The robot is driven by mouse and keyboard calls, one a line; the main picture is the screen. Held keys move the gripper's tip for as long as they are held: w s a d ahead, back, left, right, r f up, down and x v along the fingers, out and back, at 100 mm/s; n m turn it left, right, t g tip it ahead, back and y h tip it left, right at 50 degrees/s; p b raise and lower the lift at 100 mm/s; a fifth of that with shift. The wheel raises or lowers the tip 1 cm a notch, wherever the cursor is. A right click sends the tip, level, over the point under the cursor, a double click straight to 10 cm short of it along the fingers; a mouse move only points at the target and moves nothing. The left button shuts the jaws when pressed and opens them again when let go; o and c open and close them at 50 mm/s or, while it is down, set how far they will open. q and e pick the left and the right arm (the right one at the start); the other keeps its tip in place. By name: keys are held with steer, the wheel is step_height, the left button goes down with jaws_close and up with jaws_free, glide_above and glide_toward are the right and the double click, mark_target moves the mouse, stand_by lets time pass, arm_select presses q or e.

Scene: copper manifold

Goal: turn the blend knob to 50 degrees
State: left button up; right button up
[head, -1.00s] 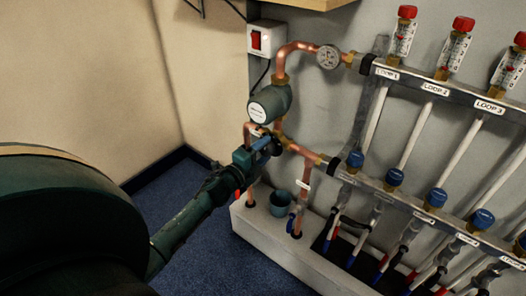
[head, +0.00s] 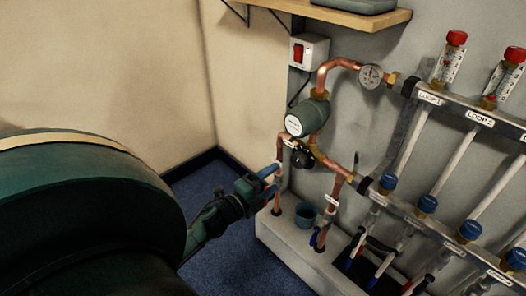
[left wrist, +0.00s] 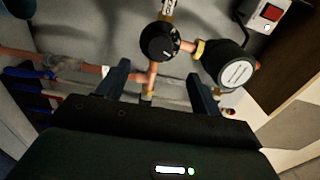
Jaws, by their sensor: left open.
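The blend knob (head: 302,157) is a round black knob on the copper pipework, just below the round green pump (head: 307,117). In the left wrist view the knob (left wrist: 160,42) faces me, with a small light mark on its face. My left gripper (head: 270,181) is open and empty, to the lower left of the knob and apart from it in the head view. In the left wrist view the fingers (left wrist: 161,78) stand apart, with the knob above and between their tips. My right gripper is not in view.
Copper pipes (head: 331,209) run down to a white plinth (head: 290,250) beside a small blue cup (head: 305,214). To the right is a manifold (head: 430,228) with blue caps. A red switch (head: 299,53) and a wooden shelf (head: 360,17) are above. Blue floor is clear at left.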

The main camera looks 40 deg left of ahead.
arm_select(q)
steer(key=shift+s+a, duration=0.1)
steer(key=shift+s, duration=1.35)
